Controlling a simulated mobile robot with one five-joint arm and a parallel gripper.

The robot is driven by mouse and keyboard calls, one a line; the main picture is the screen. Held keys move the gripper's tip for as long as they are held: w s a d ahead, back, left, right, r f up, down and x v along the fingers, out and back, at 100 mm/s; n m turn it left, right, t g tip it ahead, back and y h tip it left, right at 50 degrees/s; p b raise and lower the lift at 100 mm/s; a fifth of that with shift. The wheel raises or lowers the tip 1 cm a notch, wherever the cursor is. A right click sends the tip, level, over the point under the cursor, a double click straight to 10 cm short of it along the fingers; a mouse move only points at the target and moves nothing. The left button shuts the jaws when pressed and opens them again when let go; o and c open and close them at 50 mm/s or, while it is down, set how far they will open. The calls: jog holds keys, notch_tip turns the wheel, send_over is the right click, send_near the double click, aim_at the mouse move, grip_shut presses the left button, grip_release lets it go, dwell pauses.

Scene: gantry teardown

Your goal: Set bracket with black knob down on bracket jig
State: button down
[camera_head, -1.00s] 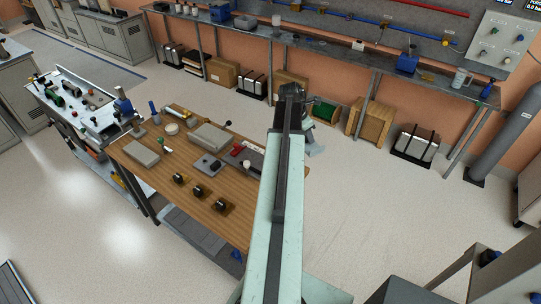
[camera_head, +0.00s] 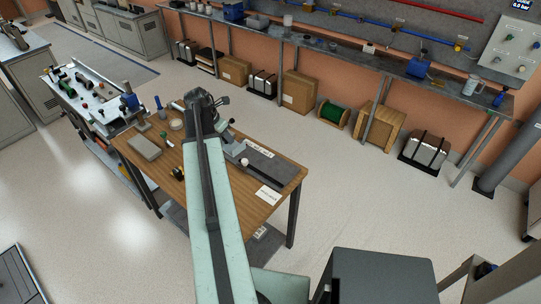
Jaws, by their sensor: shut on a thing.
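My gripper (camera_head: 227,138) hangs at the end of my pale green arm, over the back middle of the wooden table. It is shut on a small grey piece that I take to be the bracket. The piece blends with the grey things behind it, so its shape and tilt are unclear. A dark grey plate (camera_head: 276,167) lies on the right part of the table, to the right of my gripper. It may be the bracket jig, but I cannot tell for sure. My arm hides the middle of the table.
The wooden table (camera_head: 285,187) also bears a grey block (camera_head: 145,147), a small amber-and-black piece (camera_head: 177,174), a white round piece (camera_head: 245,162) and a white label (camera_head: 268,195). A metal workbench (camera_head: 90,100) stands to the left. Open floor lies to the right.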

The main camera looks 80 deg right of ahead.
jog(key=shift+n, duration=0.3)
jog(key=s+d+f+b, duration=0.2)
jog(key=s+f+b, duration=0.3)
jog(key=s, duration=0.1)
jog(key=s+d+f+b, duration=0.2)
jog(key=s+f+b, duration=0.4)
jog(key=s+d+f+b, duration=0.2)
jog(key=s+f+b, duration=0.4)
jog(key=shift+f, duration=0.25)
jog(key=shift+f+b, duration=0.1)
jog(key=shift+b, duration=0.25)
jog(key=shift+f+b, duration=0.6)
jog(key=shift+f+b, duration=0.35)
jog(key=c, duration=1)
grip_release()
jog(key=shift+a+r, duration=0.1)
